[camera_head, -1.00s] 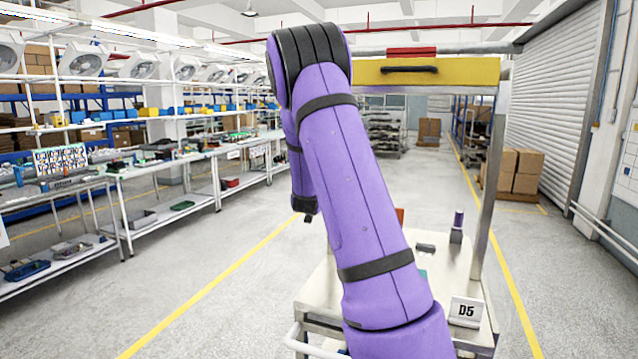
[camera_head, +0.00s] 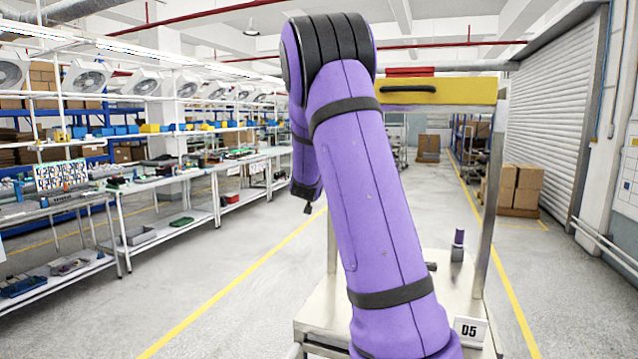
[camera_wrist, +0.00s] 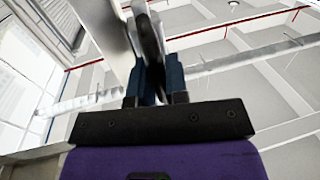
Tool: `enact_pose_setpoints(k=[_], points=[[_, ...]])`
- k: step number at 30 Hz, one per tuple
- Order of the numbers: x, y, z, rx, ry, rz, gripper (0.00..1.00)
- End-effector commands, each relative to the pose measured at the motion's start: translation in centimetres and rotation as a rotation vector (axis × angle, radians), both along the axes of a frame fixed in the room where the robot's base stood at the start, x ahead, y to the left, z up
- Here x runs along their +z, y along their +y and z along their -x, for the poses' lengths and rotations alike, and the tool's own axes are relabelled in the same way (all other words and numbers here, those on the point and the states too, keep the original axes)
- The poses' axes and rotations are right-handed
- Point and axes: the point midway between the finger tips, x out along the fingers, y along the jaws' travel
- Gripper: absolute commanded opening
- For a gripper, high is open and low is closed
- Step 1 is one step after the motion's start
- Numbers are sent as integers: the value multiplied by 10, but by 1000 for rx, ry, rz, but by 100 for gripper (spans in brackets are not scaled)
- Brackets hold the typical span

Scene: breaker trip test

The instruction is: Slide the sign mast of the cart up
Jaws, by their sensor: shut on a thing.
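The metal cart (camera_head: 340,308) stands in front of me with a flat top and a number plate (camera_head: 470,330) at its near right corner. A grey upright post (camera_head: 489,200) rises on its right, and a yellow board with a black handle (camera_head: 460,90) spans high above the top. I cannot tell which part is the sign mast. My gripper (camera_wrist: 153,75) shows in the wrist view with its blue fingers shut on a dark, narrow part (camera_wrist: 150,38), beside a pale upright piece (camera_wrist: 105,35). In the head view my arm covers the middle of the cart and part of the board.
A small purple-topped item (camera_head: 458,245) stands on the cart top. Workbenches (camera_head: 170,175) and fan shelves line the left. Cardboard boxes (camera_head: 520,187) stand back right before a roller shutter (camera_head: 550,110). The floor between yellow lines is open.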

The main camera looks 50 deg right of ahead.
Motion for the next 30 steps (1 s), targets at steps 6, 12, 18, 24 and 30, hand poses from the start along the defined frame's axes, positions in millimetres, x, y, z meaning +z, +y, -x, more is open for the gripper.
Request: enact_pose_setpoints(k=[6,12,18,24,30], points=[[6,0,-1,1,-10,9,0],[5,0,-1,1,-9,7,39],[4,0,0,1,-7,6,39],[4,17,10,2,-9,5,39],[4,48,31,3,-9,4,39]])
